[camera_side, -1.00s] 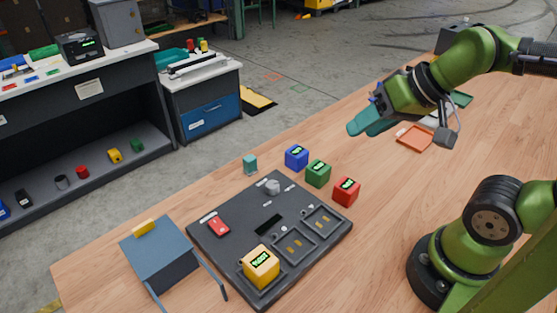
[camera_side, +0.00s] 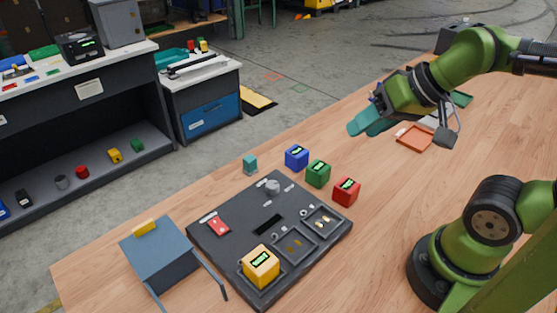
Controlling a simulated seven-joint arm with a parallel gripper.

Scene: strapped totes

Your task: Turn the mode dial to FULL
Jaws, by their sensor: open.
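The dark panel (camera_side: 240,222) lies flat on the wooden table. A small grey round knob (camera_side: 272,187), which looks like the mode dial, sits near its far corner. The knob's pointer and markings are too small to read. A red rocker-like part (camera_side: 218,227) is at the panel's left. A yellow block (camera_side: 261,265) with a lit green label sits in the near compartment. The other two compartments hold only small metallic contacts. My gripper (camera_side: 364,122) is up in the air to the right of and beyond the panel, open and empty, clear of the knob.
Blue (camera_side: 296,157), green (camera_side: 318,173) and red (camera_side: 346,191) blocks stand along the panel's far right edge. A small teal piece (camera_side: 250,164) stands behind the panel. A blue-grey box (camera_side: 160,255) stands at left.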

